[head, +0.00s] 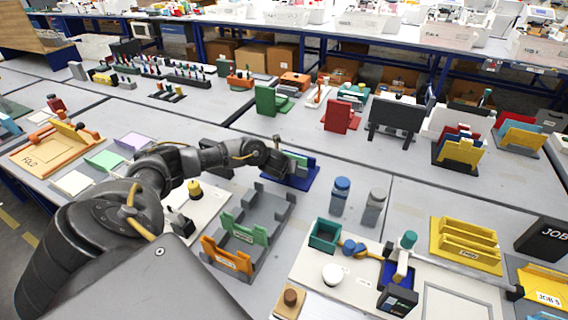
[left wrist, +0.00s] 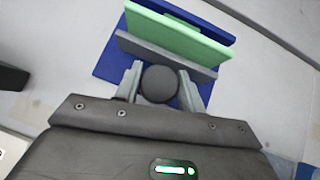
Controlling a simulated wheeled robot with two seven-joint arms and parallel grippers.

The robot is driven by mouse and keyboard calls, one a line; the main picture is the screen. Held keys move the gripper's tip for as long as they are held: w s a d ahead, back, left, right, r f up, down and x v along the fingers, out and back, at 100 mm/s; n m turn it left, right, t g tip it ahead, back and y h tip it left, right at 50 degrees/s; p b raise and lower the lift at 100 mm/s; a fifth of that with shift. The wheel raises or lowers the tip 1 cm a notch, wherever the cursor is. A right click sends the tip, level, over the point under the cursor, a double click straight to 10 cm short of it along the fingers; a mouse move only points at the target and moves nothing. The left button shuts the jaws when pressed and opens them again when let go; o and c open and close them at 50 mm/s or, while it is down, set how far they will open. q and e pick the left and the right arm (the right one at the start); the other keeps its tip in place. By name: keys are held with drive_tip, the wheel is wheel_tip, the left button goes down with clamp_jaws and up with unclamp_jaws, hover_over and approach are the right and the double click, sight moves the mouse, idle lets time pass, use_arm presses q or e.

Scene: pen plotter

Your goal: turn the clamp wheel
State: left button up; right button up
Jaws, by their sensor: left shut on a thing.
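The clamp wheel, a dark grey round knob (left wrist: 160,84), sits at the near side of a blue holder (left wrist: 108,62) with a green plate (left wrist: 180,38) and a grey plate standing in it. In the left wrist view my left gripper (left wrist: 160,92) is shut on the knob, one pale finger on each side. In the head view the same gripper (head: 286,162) is at the blue holder (head: 295,184) in the middle of the table, and my arm and hand hide the knob there. My right gripper is not in view.
A grey tray (head: 272,208) with green and orange pieces lies just in front of the holder. A blue-capped bottle (head: 340,196) and a grey bottle (head: 374,207) stand to its right. Green (head: 270,101) and red (head: 340,116) stands are behind it.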

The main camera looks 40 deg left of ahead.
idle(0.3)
use_arm(q)
drive_tip(key=o, duration=0.7)
drive_tip(key=p+v, duration=0.3)
drive_tip(key=v, duration=0.8)
drive_tip(key=shift+p, duration=0.3)
